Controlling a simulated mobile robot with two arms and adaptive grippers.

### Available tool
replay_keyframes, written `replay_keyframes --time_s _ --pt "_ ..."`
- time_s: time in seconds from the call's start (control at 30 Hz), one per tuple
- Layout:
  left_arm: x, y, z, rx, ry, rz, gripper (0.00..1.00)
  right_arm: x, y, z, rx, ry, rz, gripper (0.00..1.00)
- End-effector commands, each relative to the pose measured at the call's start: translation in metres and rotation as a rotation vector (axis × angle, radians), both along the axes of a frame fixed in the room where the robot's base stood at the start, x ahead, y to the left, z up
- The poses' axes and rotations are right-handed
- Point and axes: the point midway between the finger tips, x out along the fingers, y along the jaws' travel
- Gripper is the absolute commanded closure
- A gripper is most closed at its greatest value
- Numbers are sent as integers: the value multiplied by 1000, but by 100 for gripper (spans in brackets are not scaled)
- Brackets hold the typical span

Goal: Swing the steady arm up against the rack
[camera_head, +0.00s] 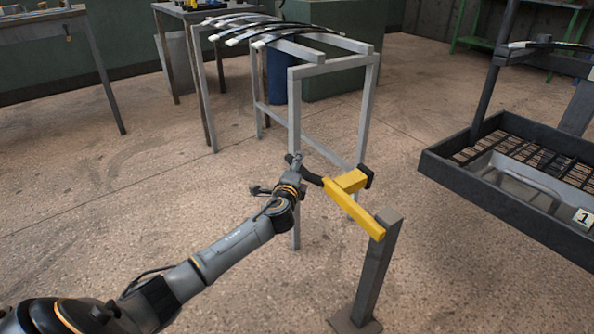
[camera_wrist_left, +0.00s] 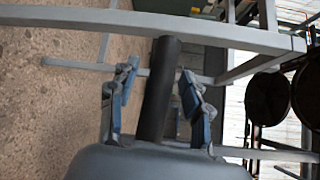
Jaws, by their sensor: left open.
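The yellow steady arm (camera_head: 352,208) sits on top of a grey post (camera_head: 375,270) and reaches toward the grey rack (camera_head: 330,66). It has a short yellow side branch with a black end pad (camera_head: 367,174). Its black handle (camera_head: 311,178) points at my left gripper (camera_head: 296,160). In the left wrist view the dark handle (camera_wrist_left: 160,85) stands between the two blue-padded fingers of my left gripper (camera_wrist_left: 158,75), with a gap on each side. The fingers are open around it. The rack's grey bars (camera_wrist_left: 220,33) cross beyond the fingertips. My right gripper is not seen.
Several black strips with pale ends (camera_head: 265,30) lie across the rack's top. A dark tray stand (camera_head: 480,200) with a mesh floor and a number 1 tag is at the right. A table (camera_head: 40,30) stands at the back left. Floor at the left is clear.

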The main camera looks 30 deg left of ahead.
Motion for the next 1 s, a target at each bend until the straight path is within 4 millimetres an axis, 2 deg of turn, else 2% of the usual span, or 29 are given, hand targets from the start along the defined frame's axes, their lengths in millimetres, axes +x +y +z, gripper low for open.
replay_keyframes --time_s 0.1,0.4,0.63,1.0 --pt "6 2 -1 0 0 0 51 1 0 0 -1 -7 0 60" --pt "8 3 -1 0 1 0 51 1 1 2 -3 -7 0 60" --pt "7 3 -1 0 1 0 98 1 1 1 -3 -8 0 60" --pt "7 3 4 12 -5 0 100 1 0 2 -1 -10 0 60"
